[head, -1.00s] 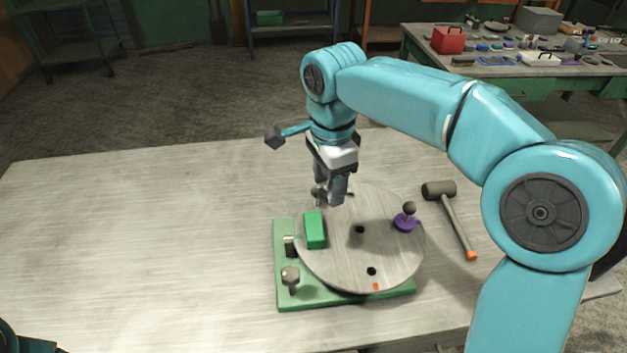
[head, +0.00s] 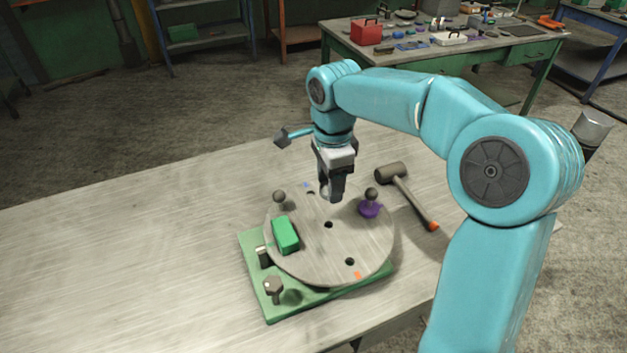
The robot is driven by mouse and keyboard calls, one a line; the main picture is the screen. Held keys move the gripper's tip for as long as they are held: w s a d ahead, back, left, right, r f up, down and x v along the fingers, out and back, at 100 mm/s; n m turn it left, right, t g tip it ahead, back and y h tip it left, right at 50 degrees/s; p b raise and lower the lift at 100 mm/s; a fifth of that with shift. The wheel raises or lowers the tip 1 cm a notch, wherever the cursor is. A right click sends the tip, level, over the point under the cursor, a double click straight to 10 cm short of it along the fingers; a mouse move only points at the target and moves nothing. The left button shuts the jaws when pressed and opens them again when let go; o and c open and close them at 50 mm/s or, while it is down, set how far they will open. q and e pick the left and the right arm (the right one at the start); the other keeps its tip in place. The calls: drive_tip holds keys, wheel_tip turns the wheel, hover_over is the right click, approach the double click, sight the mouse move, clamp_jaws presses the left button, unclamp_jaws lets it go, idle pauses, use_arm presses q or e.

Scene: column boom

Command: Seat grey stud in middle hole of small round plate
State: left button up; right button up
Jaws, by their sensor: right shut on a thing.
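The small round plate (head: 305,253) is a grey metal disc on a green base (head: 325,299). Its dark middle hole (head: 328,225) is open and empty. My right gripper (head: 332,197) points down over the back half of the plate, just behind the middle hole. It is shut on a small light grey piece at its fingertips, which looks like the grey stud (head: 325,191); the fingers hide most of it. I cannot tell how high it is above the plate. My left gripper is not in view.
On the plate are a green block (head: 286,235), a dark ball-topped knob (head: 279,197), a purple-based knob (head: 370,208) and an empty front hole (head: 349,261). A bolt (head: 273,288) stands on the base's front corner. A mallet (head: 405,187) lies to the right. The table's left is clear.

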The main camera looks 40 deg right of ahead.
drive_tip(key=shift+w+a+f+b, duration=0.1)
drive_tip(key=shift+a+f+b, duration=0.05)
drive_tip(key=shift+f+b, duration=0.35)
wheel_tip(320, 180, down, 5)
drive_tip(key=b, duration=0.4)
idle(0.4)
drive_tip(key=shift+f, duration=0.15)
drive_tip(key=shift+f+b, duration=1.85)
drive_tip(key=shift+f, duration=0.45)
drive_tip(key=shift+r, duration=0.1)
